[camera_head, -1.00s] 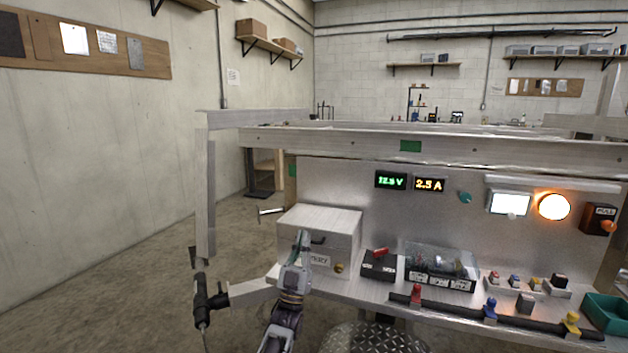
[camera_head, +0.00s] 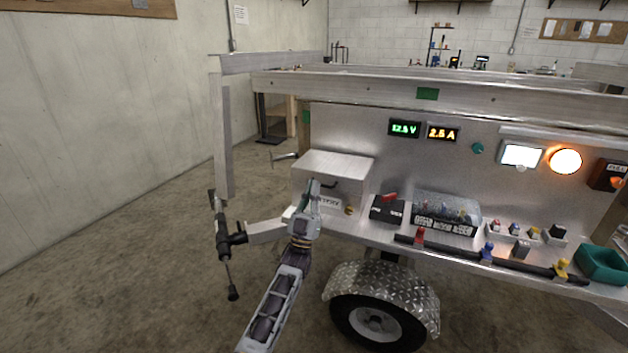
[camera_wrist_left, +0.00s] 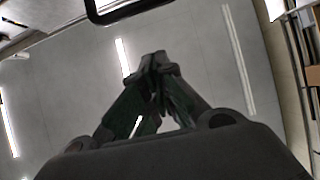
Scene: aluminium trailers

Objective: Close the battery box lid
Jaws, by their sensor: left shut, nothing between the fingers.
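The battery box (camera_head: 357,194) is a light metal box on the left end of the trailer shelf, with a label, a dark handle and a brass-coloured knob on its front. Its lid (camera_head: 336,164) lies flat across the top; I cannot tell whether a small gap is left. My left gripper (camera_head: 314,184) is in front of the box's front face, pointing up, and hides part of the label. Its fingers are together and empty in the left wrist view (camera_wrist_left: 158,62). Whether it touches the box is unclear. My right gripper is not in view.
A black switch block (camera_head: 387,211) and a clear-covered fuse block (camera_head: 446,212) stand right of the box. A trailer beam (camera_head: 400,92) runs above. A jack (camera_head: 222,228) stands at the left, and a wheel (camera_head: 374,318) is below. Floor at left is clear.

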